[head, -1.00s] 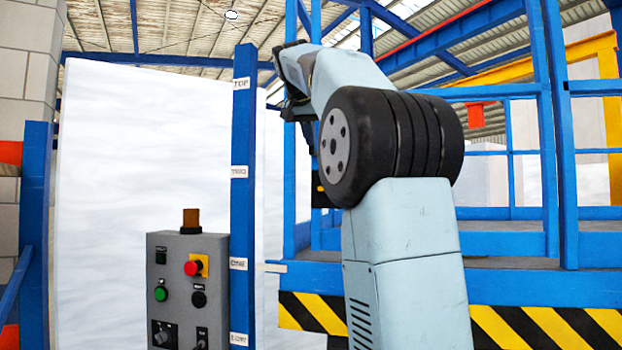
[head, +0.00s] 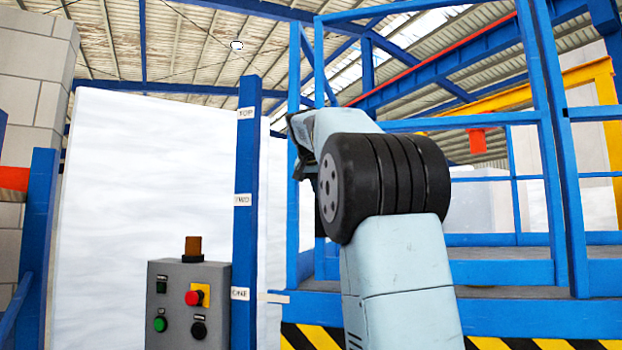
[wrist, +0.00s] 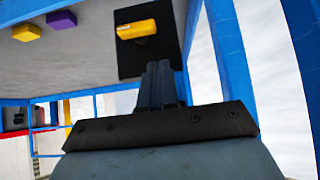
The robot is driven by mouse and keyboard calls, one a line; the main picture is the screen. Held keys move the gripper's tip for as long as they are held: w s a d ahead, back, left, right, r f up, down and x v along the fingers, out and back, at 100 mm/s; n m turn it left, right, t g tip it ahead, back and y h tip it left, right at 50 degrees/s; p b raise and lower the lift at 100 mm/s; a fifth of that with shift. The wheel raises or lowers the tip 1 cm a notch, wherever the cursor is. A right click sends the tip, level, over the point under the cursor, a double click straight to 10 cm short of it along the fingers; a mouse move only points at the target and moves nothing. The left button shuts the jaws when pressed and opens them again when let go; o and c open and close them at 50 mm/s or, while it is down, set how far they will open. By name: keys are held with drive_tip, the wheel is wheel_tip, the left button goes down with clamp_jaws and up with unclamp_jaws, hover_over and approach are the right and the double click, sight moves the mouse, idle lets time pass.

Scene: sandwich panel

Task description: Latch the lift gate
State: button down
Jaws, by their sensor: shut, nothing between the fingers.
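In the wrist view, my gripper (wrist: 160,85) is shut and empty, with its dark fingers together. Just beyond the fingertips is a yellow handle-like piece (wrist: 136,29) on a black plate (wrist: 152,58). The fingers overlap the plate in the picture; I cannot tell whether they touch it. The plate lies on a grey surface (wrist: 85,60) beside a blue post (wrist: 230,60). I cannot tell for certain whether the yellow piece is the gate's latch. In the head view, my gripper is mostly hidden behind my arm, near the blue railing frame (head: 545,150).
A grey control box (head: 178,310) with red and green buttons stands left of a labelled blue post (head: 246,200). A large white panel (head: 150,190) is behind. A yellow block (wrist: 26,33) and a purple block (wrist: 61,20) are on the grey surface. Striped edging (head: 330,337) runs below the platform.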

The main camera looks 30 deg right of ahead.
drive_tip(key=shift+w+d+f, duration=0.1)
drive_tip(key=shift+w+f, duration=0.05)
drive_tip(key=shift+f, duration=1)
drive_tip(key=shift+w+d+f, duration=0.1)
drive_tip(key=shift+f, duration=1.05)
